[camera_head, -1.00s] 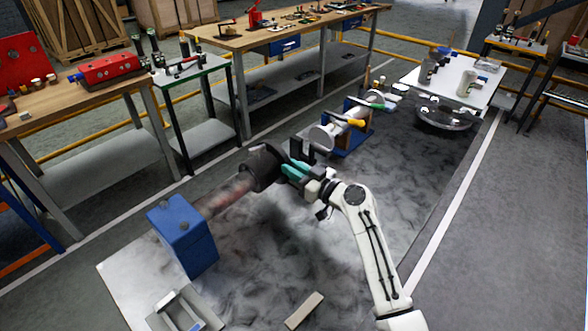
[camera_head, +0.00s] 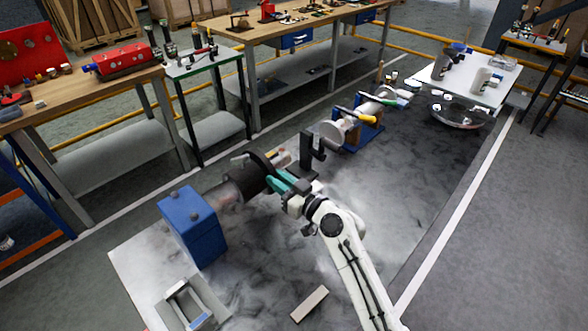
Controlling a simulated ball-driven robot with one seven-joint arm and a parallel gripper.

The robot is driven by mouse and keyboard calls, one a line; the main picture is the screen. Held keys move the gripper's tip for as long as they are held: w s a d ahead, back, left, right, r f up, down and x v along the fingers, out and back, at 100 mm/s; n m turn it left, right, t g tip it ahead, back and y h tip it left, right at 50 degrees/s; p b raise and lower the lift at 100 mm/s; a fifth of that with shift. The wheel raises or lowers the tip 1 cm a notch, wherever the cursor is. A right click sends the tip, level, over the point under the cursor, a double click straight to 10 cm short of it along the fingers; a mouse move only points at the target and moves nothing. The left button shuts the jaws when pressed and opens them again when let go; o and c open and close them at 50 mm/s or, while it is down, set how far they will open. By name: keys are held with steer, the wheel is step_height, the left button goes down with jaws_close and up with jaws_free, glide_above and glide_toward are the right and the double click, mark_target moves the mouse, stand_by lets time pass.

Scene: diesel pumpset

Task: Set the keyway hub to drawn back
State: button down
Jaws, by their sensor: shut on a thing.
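The keyway hub (camera_head: 247,183) is a dark cylinder with a wider black flange on its right side. It sits around a shaft, close to the blue bearing block (camera_head: 193,226). A short piece of worn shaft (camera_head: 229,195) shows between block and hub. A paler shaft end (camera_head: 284,157) shows beyond the flange. My gripper (camera_head: 276,181), with teal fingers, is shut on the near right edge of the hub. The fingers and wrist hide part of the flange, so the exact contact is hard to see.
A black upright bracket (camera_head: 311,152) stands just right of the hub, close to my wrist. Beyond it is a blue stand (camera_head: 363,135) with a yellow-handled part. A pale bar (camera_head: 309,304) and a grey open frame (camera_head: 186,306) lie in front. Workbenches line the back.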

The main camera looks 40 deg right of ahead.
steer(key=shift+a, duration=0.4)
steer(key=c, duration=1)
jaws_free()
steer(key=shift+c, duration=0.2)
steer(key=shift+d, duration=0.1)
steer(key=s+b, duration=0.4)
steer(key=s, duration=0.7)
steer(key=shift+d, duration=0.15)
